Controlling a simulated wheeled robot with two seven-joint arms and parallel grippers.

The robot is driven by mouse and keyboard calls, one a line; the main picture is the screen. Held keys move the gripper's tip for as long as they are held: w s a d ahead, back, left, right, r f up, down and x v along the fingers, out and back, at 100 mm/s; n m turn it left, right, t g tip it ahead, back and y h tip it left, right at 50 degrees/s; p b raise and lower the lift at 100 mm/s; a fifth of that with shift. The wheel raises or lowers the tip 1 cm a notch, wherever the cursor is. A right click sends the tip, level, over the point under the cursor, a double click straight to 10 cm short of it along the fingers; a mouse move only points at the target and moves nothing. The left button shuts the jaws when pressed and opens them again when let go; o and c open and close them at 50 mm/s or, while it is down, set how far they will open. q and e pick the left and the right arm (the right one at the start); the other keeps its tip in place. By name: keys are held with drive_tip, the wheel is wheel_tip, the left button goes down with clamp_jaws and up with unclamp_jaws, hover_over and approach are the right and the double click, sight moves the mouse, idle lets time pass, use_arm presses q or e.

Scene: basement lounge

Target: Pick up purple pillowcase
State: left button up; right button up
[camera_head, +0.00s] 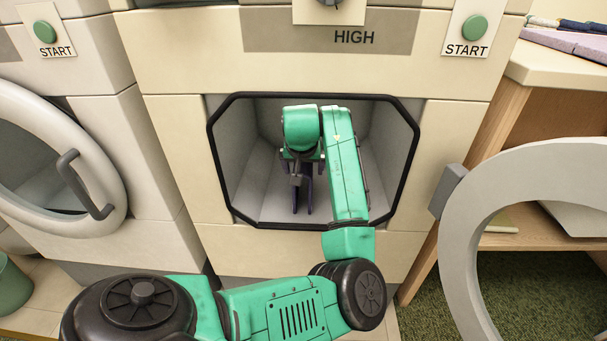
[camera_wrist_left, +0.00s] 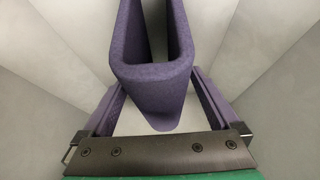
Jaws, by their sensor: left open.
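The purple pillowcase (camera_wrist_left: 152,75) shows in the left wrist view as a thick, folded loop of cloth inside the grey drum of the middle machine (camera_head: 255,190). My left arm reaches through the machine's open doorway. My left gripper (camera_head: 302,203) is inside the drum, pointing down, and its purple fingers also show in the left wrist view (camera_wrist_left: 158,88). They are open, with the near end of the pillowcase between or just beyond them; I cannot tell if they touch it. My right gripper is not in view.
The doorway's black octagonal rim (camera_head: 213,150) closely surrounds my arm. The machine's round door (camera_head: 458,250) stands open at the right. A second machine with a closed round door (camera_head: 110,170) is at the left. A wooden shelf unit (camera_head: 520,95) with folded cloths stands at the right.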

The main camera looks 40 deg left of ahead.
use_arm(q)
clamp_jaws()
